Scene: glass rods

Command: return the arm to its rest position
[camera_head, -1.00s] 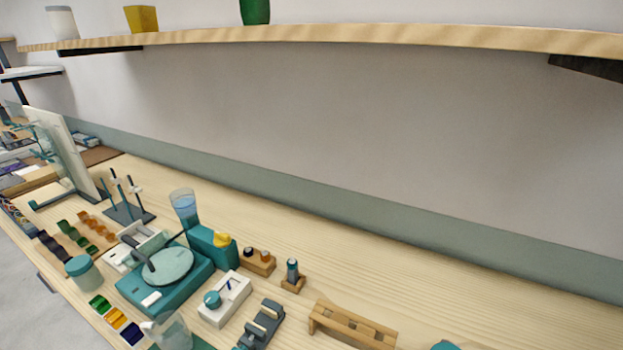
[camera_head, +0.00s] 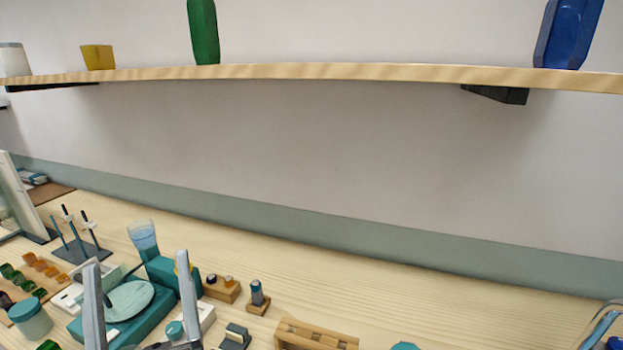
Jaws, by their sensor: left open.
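My left gripper (camera_head: 137,262) shows at the lower left, its two grey fingers pointing up in the picture. The fingers stand wide apart with nothing held between them. They appear in front of the teal machine with the round pale plate (camera_head: 128,299), and hide parts of it. I cannot tell how far above the bench they are. My right gripper cannot be made out.
A wooden shelf (camera_head: 330,72) spans the wall, with a green bottle (camera_head: 204,32), a yellow pot (camera_head: 98,57) and a blue bottle (camera_head: 568,33). A rod stand (camera_head: 83,250) and a notched wooden rack (camera_head: 316,335) are on the bench. The bench's right stretch (camera_head: 450,310) is mostly clear.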

